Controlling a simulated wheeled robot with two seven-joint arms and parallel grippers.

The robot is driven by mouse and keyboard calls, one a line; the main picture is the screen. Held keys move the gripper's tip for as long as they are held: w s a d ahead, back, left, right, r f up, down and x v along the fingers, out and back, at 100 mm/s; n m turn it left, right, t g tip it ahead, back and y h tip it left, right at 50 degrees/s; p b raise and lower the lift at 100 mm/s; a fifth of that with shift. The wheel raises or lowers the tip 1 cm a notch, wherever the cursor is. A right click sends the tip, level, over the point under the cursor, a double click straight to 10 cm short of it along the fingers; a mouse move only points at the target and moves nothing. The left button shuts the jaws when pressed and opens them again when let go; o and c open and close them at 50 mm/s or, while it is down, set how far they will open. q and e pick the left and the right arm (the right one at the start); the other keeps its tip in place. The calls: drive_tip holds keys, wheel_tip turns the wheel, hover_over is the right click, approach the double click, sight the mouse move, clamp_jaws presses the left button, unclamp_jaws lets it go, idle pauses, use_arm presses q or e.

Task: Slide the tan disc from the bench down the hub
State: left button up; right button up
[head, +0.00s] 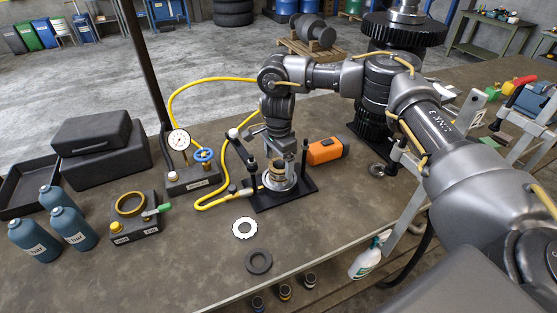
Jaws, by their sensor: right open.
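My right arm reaches in from the right, and my right gripper (290,160) points down over the hub (279,178). The gripper is open; its fingers are beside the hub's top, and I cannot tell if they touch it. The hub stands upright on a black base plate (265,207) with dark posts and has a silvery round foot. I cannot clearly make out a tan disc. A pale toothed ring (235,229) and a dark ring (249,264) lie flat on the bench in front of the plate. The gripper partly hides the hub. My left gripper is out of view.
A gauge stand (190,183) with a yellow hose is left of the plate. An orange-and-black box (326,151) is close on its right. A block with a brass ring (135,230), teal bottles (68,214) and black cases (105,170) fill the left. The bench's front middle is mostly clear.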

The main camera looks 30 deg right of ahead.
wheel_tip(320, 180, up, 18)
drive_tip(key=p, duration=0.6)
drive_tip(key=shift+p, duration=0.4)
idle(0.3)
drive_tip(key=shift+f, duration=0.15)
